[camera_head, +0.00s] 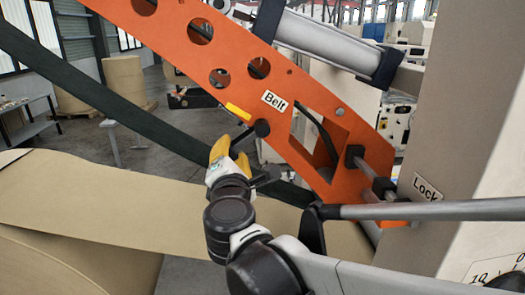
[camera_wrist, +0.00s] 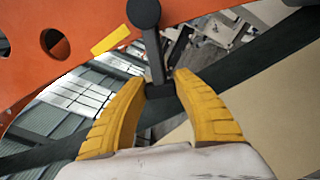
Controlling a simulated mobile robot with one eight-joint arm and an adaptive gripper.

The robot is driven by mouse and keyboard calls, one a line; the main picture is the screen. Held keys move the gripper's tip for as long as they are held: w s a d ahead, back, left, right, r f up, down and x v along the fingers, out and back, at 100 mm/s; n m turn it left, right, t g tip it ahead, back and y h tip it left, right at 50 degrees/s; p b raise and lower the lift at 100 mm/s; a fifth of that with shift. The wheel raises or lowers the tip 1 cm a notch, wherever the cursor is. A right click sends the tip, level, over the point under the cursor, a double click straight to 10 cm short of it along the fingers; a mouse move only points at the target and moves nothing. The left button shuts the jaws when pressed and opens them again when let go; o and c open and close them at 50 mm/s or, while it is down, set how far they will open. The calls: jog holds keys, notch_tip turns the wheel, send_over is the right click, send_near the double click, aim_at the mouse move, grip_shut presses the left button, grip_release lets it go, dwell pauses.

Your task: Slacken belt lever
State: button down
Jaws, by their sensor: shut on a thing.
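The belt lever is a short black handle on a round black pivot (camera_head: 262,128), beside the "Belt" label (camera_head: 274,101) on the orange arm (camera_head: 330,125). In the wrist view the lever (camera_wrist: 154,50) runs down from its pivot to between my yellow fingertips. My gripper (camera_head: 230,143) is shut on the lever's free end, below and left of the pivot; its fingertips (camera_wrist: 164,84) also show in the wrist view. A yellow marker bar (camera_head: 238,111) sits up and left of the pivot. The dark belt (camera_head: 130,115) slants down to the right behind my gripper.
Brown kraft paper (camera_head: 110,205) spreads at the lower left. A "Lock" label (camera_head: 426,188) is on the beige housing (camera_head: 465,130) at right, with a grey rod (camera_head: 430,210) near my arm. A grey cylinder (camera_head: 330,42) lies above the orange arm.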

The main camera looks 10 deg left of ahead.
dwell(0.4)
jog(key=c, duration=0.9)
grip_release()
jog(key=shift+w, duration=0.15)
jog(key=shift+c, duration=0.2)
jog(key=v, duration=1.2)
jog(key=shift+f, duration=0.15)
